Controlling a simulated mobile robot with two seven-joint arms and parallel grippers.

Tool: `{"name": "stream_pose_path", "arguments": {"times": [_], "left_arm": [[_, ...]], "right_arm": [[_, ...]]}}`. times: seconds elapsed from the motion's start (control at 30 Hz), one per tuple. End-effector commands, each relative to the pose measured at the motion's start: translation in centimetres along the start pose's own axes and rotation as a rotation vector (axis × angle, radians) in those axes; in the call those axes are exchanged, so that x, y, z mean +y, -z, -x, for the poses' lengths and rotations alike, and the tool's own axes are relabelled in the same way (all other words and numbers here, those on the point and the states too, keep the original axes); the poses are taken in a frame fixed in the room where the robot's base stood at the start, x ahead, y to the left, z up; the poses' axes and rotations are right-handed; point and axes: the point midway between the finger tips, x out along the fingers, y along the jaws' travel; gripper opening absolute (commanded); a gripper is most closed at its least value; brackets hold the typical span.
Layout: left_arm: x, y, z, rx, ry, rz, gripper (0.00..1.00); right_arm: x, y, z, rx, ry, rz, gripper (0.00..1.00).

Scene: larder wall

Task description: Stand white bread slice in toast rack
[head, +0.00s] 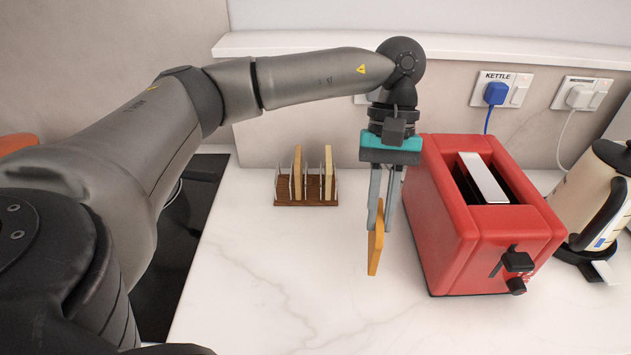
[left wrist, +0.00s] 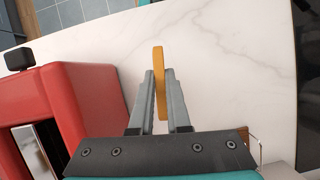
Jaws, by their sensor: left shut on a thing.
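My left gripper (head: 381,220) is shut on a golden-brown bread slice (head: 375,252), which hangs upright and edge-on above the worktop, left of the toaster. In the left wrist view, the slice (left wrist: 159,72) sticks out past the fingers. I cannot tell from its colour whether it is the white one. The toast rack (head: 284,202), with a brown wooden base and thin metal dividers, stands further back to the left, apart from the gripper. Two paler slices stand in it, one near the middle (head: 298,170) and one towards the right (head: 328,170). My right gripper is not in view.
A red toaster (head: 440,220) stands close right of the held slice, with a pale lid-like piece (head: 483,178) on its top. A cream kettle (head: 590,195) is at far right. A dark hob (head: 185,230) lies left. The marble worktop (head: 260,290) in front is clear.

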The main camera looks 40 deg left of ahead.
Motion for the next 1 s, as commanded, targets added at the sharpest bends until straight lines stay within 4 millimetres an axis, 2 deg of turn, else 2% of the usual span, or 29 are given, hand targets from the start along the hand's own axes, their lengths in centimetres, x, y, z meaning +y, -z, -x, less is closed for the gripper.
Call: {"name": "stream_pose_path", "arguments": {"times": [0.1,0.4,1.0], "left_arm": [[-0.4,1.6,1.8,-0.001,-0.108,0.259,0.0],[-1.6,5.0,5.6,0.001,-0.343,0.823,0.0],[-5.0,9.7,12.3,0.003,-0.733,1.757,0.0]], "right_arm": [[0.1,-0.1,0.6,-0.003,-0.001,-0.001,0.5],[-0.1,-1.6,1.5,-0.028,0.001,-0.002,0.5],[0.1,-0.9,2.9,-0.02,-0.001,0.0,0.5]]}}
